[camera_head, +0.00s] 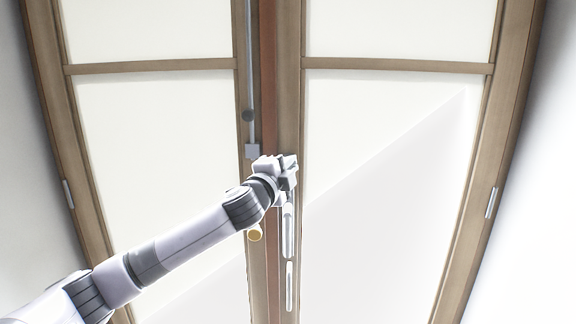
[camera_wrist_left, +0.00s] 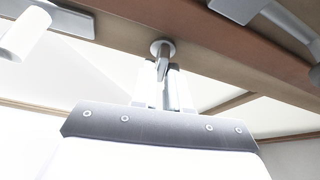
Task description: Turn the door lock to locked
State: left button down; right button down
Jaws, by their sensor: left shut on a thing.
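The door lock (camera_wrist_left: 162,48) is a small grey turn-piece on a round base, set in the brown door frame. It shows at the top centre of the left wrist view. My left gripper (camera_wrist_left: 163,75) reaches up to it, with its two pale fingers closed on the turn-piece. In the head view my left gripper (camera_head: 288,168) is at the meeting stiles of the double door (camera_head: 289,110), and it hides the lock there. The exact angle of the turn-piece is hard to tell. My right gripper is in neither view.
A vertical metal rod (camera_head: 251,70) ends in a grey block (camera_head: 252,151) above. Side hinges (camera_head: 492,203) flank the doors.

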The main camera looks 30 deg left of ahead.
pick_arm(q)
jog(key=shift+m+g, duration=0.4)
jog(key=shift+m, duration=0.6)
jog(key=c, duration=1.2)
grip_release()
jog(key=s+d+b, duration=0.1)
jog(key=s+b, duration=0.1)
jog(key=s, duration=0.5)
